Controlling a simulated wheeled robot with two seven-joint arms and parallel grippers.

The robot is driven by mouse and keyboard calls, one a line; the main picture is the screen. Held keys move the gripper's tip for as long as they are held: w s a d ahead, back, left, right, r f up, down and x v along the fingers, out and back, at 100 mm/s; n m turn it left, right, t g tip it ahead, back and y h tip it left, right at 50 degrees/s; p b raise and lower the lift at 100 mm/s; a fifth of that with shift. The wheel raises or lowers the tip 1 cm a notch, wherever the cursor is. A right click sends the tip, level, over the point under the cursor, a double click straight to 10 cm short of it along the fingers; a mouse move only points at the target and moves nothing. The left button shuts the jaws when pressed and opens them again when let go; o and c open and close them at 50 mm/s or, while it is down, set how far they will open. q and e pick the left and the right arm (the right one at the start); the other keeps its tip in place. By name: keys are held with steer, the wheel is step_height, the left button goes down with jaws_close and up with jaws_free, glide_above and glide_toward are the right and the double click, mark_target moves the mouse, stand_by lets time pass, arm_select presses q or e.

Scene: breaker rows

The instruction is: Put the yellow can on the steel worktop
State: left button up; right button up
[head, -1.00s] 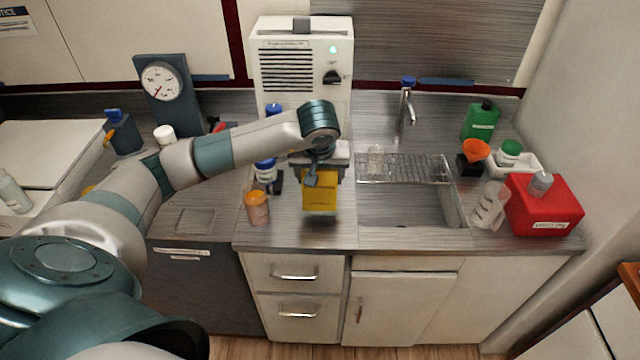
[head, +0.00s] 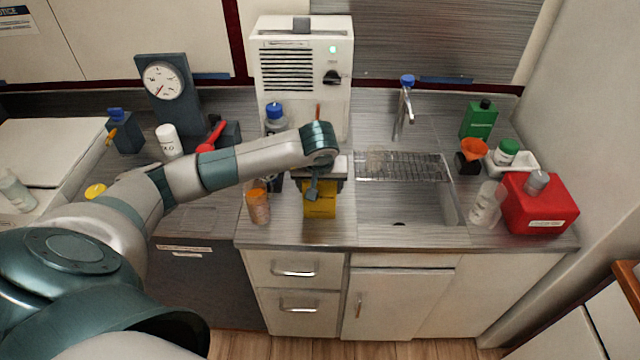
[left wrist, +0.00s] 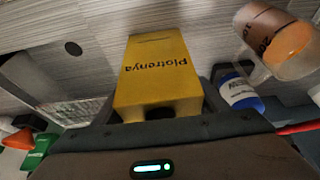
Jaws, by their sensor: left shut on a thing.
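The yellow can (head: 320,206) is a boxy yellow container in front of the white machine. It hangs from my left gripper (head: 322,184), which is shut on it. In the left wrist view the can (left wrist: 158,75) shows dark lettering, held by the gripper (left wrist: 160,122) at the lower edge. The steel worktop (head: 285,232) lies under the can, left of the sink. The can's base is at or just above the worktop; I cannot tell if they touch. My right gripper is not in view.
The white machine (head: 303,75) stands behind. A blue-capped bottle (left wrist: 240,92) is near the gripper. The front strip of worktop is clear.

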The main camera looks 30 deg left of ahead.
mark_target(320, 183)
arm_select(q)
steer(key=o, duration=1.7)
steer(key=shift+s+d+r+b, duration=0.15)
steer(key=shift+r+b, duration=0.2)
steer(key=shift+r, duration=0.15)
steer(key=b+v, duration=0.3)
steer(key=v, duration=0.6)
steer(key=shift+s+r+b, duration=0.1)
steer(key=shift+r+b, duration=0.1)
steer(key=shift+b, duration=0.15)
steer(key=shift+v, duration=0.85)
